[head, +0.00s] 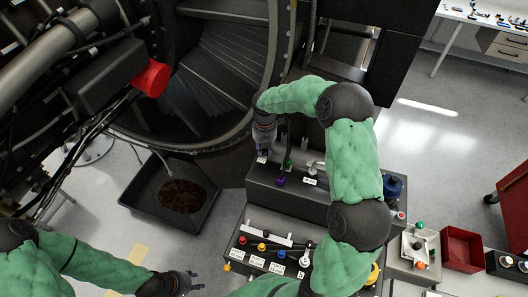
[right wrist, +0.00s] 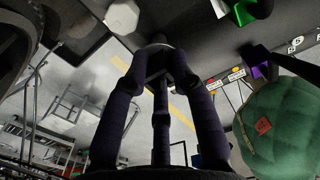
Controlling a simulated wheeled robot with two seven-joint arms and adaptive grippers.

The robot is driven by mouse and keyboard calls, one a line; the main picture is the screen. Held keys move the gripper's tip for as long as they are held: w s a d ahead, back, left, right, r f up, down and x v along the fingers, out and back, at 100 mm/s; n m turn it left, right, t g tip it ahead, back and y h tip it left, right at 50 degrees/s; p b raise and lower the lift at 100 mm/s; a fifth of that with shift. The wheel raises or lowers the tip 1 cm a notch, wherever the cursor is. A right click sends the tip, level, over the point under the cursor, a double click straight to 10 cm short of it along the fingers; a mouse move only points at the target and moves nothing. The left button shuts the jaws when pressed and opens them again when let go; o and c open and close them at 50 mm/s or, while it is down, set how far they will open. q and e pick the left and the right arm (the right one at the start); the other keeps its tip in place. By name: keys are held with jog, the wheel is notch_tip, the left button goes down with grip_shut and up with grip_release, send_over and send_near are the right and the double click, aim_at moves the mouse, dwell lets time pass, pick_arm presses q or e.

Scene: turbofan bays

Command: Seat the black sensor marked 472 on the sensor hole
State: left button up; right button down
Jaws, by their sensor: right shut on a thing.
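My right gripper (head: 264,151) is over the left end of the upper dark box, just above a white label. In the right wrist view its fingers (right wrist: 160,62) close together around a small dark piece (right wrist: 160,46), which looks like the black sensor. The fingers hide most of it, and no 472 marking is readable. I cannot make out the sensor hole under the gripper. A green part (head: 288,164), a purple part (head: 281,181) and a pale metal part (head: 313,168) stand beside it on the box. My left gripper (head: 194,281) is open and empty at the bottom.
The upper box (head: 258,188) sits behind a lower panel (head: 233,256) with red, yellow and blue caps and white labels. A black tray (head: 137,195) with a brown patch lies left on the floor. A red bin (head: 462,231) and a dark blue container (head: 393,187) stand right.

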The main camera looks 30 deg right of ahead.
aim_at(264, 151)
jog(key=shift+f+b, duration=1.2)
jog(key=shift+f, duration=0.95)
dwell(1.3)
jog(key=c, duration=0.6)
grip_release()
jog(key=shift+o, duration=0.2)
jog(key=shift+r, duration=0.1)
jog(key=shift+r+p, duration=2.3)
jog(key=shift+r, duration=1.15)
jog(key=shift+f, duration=0.1)
